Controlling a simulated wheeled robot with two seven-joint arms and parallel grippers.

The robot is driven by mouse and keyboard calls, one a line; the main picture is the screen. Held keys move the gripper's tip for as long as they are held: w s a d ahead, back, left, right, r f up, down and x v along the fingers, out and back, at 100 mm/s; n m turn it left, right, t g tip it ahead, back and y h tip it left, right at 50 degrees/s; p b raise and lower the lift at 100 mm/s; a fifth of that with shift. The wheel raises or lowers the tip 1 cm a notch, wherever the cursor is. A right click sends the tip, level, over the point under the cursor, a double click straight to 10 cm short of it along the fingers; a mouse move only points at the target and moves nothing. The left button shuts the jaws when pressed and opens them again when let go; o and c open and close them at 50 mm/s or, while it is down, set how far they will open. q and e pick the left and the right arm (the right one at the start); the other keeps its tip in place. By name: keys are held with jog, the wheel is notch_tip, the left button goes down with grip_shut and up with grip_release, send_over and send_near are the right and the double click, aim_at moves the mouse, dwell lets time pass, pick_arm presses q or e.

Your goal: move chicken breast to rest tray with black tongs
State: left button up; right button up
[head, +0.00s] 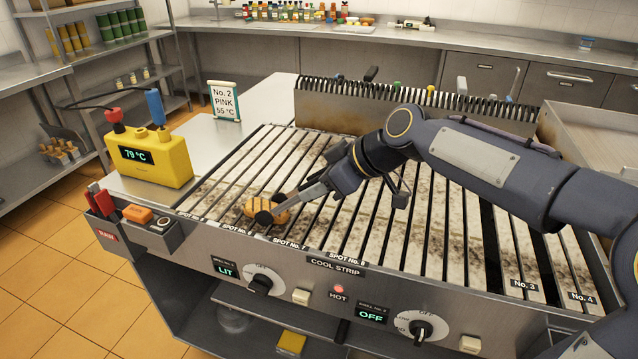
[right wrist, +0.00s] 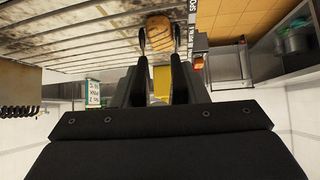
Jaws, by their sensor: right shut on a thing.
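My right gripper (head: 326,184) is shut on the black tongs (head: 302,197), which reach down and left to the grill's front left. The browned chicken breast (head: 270,206) is at the tongs' dark tips, low over the bars by the front spot labels. In the right wrist view, the chicken (right wrist: 160,52) sits between the two tips, one on each side. I cannot tell whether the tips squeeze it or whether it still touches the bars. My left gripper is not in view. I cannot identify a rest tray in these views.
The slatted grill (head: 432,226) is otherwise bare. A yellow thermometer box (head: 165,170) reading 79 °C stands left, near a "No. 2 PINK 55 °C" sign (head: 224,101). A grey RAW caddy (head: 106,233) with red handles hangs at the front left. Knobs line the front panel.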

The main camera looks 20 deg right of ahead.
grip_shut()
notch_tip(320, 180, up, 9)
jog(key=p, duration=0.6)
dwell(0.4)
jog(key=shift+r, duration=0.1)
jog(key=shift+r+p, duration=2.3)
jog(key=shift+r, duration=0.6)
